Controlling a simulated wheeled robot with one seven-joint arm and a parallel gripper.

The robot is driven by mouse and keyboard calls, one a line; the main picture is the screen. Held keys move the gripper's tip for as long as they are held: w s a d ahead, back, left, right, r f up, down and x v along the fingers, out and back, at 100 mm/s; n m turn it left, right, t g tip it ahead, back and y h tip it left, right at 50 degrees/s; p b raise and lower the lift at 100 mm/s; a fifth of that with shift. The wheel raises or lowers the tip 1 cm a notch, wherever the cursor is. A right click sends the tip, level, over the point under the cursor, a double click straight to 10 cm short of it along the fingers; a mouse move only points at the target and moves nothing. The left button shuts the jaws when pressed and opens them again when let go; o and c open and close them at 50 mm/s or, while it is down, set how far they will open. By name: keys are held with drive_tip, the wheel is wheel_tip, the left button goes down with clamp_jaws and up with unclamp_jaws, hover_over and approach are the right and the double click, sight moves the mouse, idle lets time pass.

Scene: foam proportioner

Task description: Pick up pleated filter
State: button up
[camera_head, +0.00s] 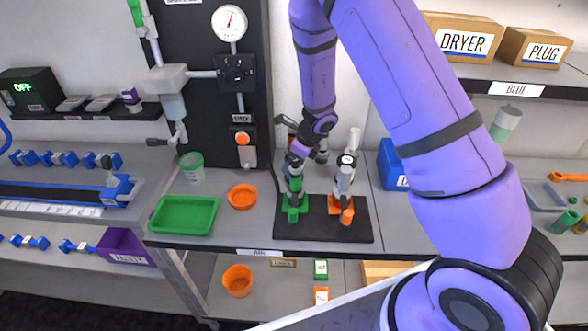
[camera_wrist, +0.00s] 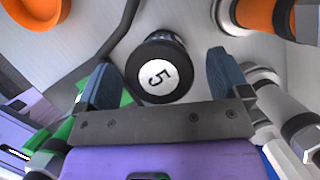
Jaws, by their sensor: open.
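My gripper (camera_head: 298,152) is over the bench, above the green-based end of a black pad. In the wrist view its two dark blue fingers (camera_wrist: 165,76) are apart, with the bar of the gripper below them. A dark cylinder with a white round top marked "5" (camera_wrist: 158,77) shows between the fingers, with space at its sides. It may be the pleated filter, but its pleats cannot be made out. I cannot tell whether the fingers reach down around it. In the head view my gripper and arm hide much of that spot.
The black pad (camera_head: 322,228) bears a green-based fitting (camera_head: 294,207) and an orange-based fitting (camera_head: 345,190) close by. A green tray (camera_head: 184,214), orange dish (camera_head: 242,197) and clear green-topped cup (camera_head: 192,167) stand left. A blue bin (camera_head: 391,163) is at right. A dark panel (camera_head: 240,95) stands behind.

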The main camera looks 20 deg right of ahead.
drive_tip(key=shift+w+a+f, duration=0.15)
drive_tip(key=shift+f, duration=0.35)
drive_tip(key=c, duration=1)
drive_tip(key=shift+r, duration=0.15)
drive_tip(key=shift+c, duration=0.2)
